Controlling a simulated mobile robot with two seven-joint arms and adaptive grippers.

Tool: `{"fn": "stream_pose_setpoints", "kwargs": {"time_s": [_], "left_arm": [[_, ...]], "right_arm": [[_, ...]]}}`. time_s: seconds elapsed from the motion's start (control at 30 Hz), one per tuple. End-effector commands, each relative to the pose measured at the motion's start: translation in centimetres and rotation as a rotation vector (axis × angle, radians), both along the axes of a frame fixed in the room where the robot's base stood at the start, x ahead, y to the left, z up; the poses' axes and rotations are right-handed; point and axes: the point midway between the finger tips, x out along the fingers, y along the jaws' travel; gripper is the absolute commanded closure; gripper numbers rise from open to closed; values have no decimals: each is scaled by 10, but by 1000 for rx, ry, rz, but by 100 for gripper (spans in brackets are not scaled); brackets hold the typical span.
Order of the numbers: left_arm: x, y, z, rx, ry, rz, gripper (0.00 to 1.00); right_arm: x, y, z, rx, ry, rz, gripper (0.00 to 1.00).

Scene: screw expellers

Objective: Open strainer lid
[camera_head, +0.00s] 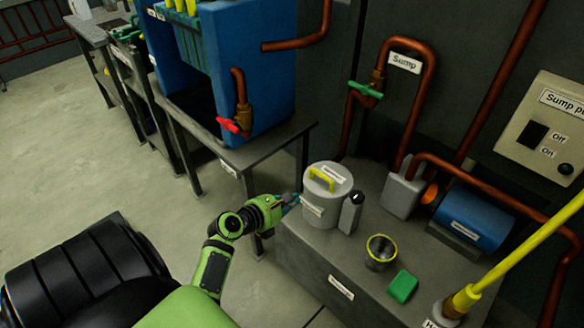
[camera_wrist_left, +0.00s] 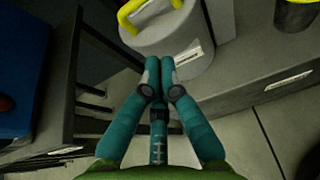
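The strainer (camera_head: 322,212) is a light grey cylinder on the grey block, right of centre in the head view. Its round grey lid (camera_head: 341,181) sits on top with a yellow handle (camera_head: 321,179). The wrist view shows the lid (camera_wrist_left: 165,32) and part of the handle (camera_wrist_left: 128,20) at the top. My left gripper (camera_head: 289,199) is beside the strainer's left side, below the handle. In the wrist view its teal fingers (camera_wrist_left: 159,78) come together at the tips with nothing visible between them. I cannot tell whether they touch the strainer. My right gripper is not in view.
A small grey box (camera_head: 351,212) stands close to the strainer's right. A yellow-rimmed cup (camera_head: 381,252) and green block (camera_head: 403,286) are nearby on the grey block (camera_head: 310,258). A table (camera_head: 262,152) with a blue tank stands behind left. Copper pipes (camera_head: 432,95) run behind.

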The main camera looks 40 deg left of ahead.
Motion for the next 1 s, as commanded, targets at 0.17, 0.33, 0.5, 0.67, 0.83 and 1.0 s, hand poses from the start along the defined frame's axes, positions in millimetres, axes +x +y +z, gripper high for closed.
{"fn": "stream_pose_setpoints", "kwargs": {"time_s": [0.17, 0.33, 0.5, 0.67, 0.83, 1.0], "left_arm": [[9, 2, 9, -69, -33, 23, 100], [35, 0, -1, -67, -32, 22, 100], [65, -2, -13, -64, -31, 22, 100], [85, -4, -20, -63, -30, 22, 100], [94, -5, -23, -61, -28, 23, 100], [95, -5, -23, -60, -28, 22, 100]], "right_arm": [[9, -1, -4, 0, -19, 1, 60], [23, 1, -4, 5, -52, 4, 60], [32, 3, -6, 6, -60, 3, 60], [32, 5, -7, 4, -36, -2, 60], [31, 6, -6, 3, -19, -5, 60], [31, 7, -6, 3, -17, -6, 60]]}}
